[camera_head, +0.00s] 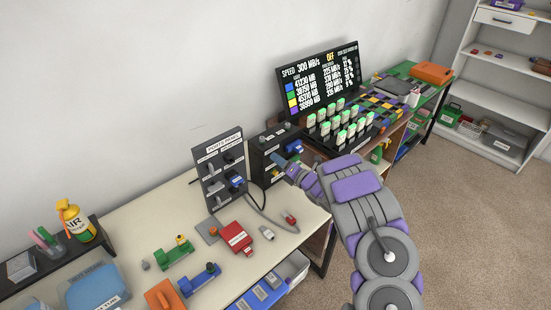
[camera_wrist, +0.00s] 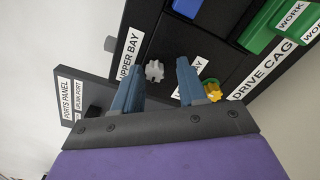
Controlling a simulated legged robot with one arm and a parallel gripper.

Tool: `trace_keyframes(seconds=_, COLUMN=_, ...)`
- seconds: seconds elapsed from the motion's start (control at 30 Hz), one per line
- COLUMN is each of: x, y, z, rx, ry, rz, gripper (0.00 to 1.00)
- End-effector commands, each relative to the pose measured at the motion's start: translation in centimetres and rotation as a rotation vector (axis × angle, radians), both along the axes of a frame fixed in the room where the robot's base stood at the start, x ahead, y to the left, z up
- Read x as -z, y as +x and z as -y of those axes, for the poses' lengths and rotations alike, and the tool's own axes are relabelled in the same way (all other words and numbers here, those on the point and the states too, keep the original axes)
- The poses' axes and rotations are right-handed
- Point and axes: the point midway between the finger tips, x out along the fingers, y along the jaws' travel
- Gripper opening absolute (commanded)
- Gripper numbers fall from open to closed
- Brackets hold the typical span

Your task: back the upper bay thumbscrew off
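The black drive cage (camera_head: 262,150) stands on the bench beside the ports panel. In the wrist view its front (camera_wrist: 152,35) fills the upper middle, tilted in the picture. The grey upper bay thumbscrew (camera_wrist: 154,71) sits beside the white "UPPER BAY" label (camera_wrist: 130,54). My gripper (camera_wrist: 160,68) is open, with its two blue-grey fingers on either side of the thumbscrew in the picture. A gap shows on both sides, and I see no contact. How far the fingertips are from it in depth I cannot tell. In the head view my gripper (camera_head: 287,163) is at the cage front.
A yellow thumbscrew (camera_wrist: 213,90) lies just right of the right finger, by a partly hidden bay label. The ports panel (camera_head: 221,172) stands left of the cage, with a cable beside it. A rack of green-topped drives (camera_head: 340,123) stands behind my arm. A red block (camera_head: 236,237) lies on the bench.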

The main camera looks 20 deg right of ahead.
Motion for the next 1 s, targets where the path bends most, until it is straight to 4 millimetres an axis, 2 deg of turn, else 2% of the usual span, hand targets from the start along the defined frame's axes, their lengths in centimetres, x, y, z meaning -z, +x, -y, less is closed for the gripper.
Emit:
trace_keyframes(seconds=0.2, x=-0.18, y=0.01, z=-0.07, rx=0.000, ry=0.049, rz=-0.015, gripper=0.41)
trace_keyframes(seconds=0.77, x=-0.58, y=-0.02, z=-0.14, rx=-0.001, ry=0.047, rz=-0.013, gripper=0.41)
trace_keyframes(seconds=1.0, x=-0.59, y=-0.01, z=-0.11, rx=0.000, ry=0.048, rz=-0.013, gripper=0.19)
